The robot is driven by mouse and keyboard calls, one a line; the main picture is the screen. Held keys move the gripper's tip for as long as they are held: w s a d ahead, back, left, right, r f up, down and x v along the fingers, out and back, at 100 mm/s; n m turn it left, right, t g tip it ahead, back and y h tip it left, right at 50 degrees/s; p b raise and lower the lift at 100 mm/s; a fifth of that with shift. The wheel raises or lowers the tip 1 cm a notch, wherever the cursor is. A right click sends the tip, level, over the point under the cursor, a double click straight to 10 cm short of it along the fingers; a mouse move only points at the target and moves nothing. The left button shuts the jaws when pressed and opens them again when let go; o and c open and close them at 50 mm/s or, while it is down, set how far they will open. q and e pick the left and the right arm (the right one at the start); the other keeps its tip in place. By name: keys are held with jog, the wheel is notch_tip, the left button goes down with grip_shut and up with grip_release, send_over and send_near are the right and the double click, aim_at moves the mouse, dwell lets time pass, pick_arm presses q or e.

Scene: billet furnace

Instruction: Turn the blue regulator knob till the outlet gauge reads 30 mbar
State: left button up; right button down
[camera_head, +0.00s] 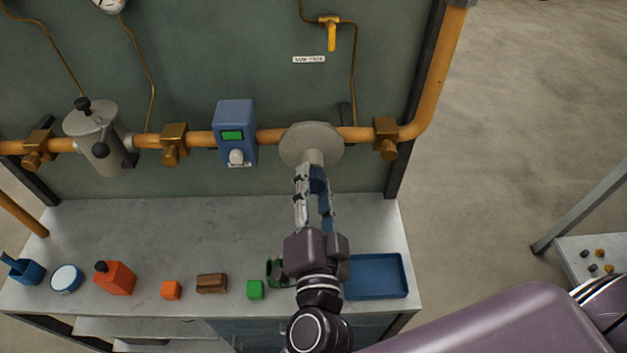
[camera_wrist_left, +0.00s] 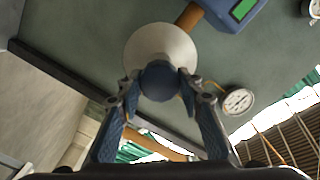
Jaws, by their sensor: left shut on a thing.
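The blue regulator knob (camera_wrist_left: 160,80) sits at the centre of the left wrist view, below the pale round regulator body (camera_wrist_left: 160,45). That body also shows on the orange pipe in the head view (camera_head: 311,142). My left gripper (camera_head: 314,174) reaches up to it from below. Its two fingers are shut on the knob, one on each side, as the left wrist view (camera_wrist_left: 158,86) shows. A white round gauge (camera_wrist_left: 238,101) shows to the right there; I cannot read its needle or tell whether it is the outlet gauge. My right gripper is not in view.
A blue meter box (camera_head: 236,132) with a green display is left of the regulator. A yellow-handled valve (camera_head: 331,34) hangs above. The bench (camera_head: 190,235) below holds a red bottle (camera_head: 115,279), small blocks and a blue tray (camera_head: 375,276). Its back part is mostly clear.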

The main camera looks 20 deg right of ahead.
pick_arm(q)
jog(key=shift+m+p, duration=0.3)
jog(key=shift+m, duration=0.7)
jog(key=o, duration=1.2)
jog(key=shift+w, duration=0.15)
jog(key=shift+c, duration=0.2)
jog(key=v, duration=1.2)
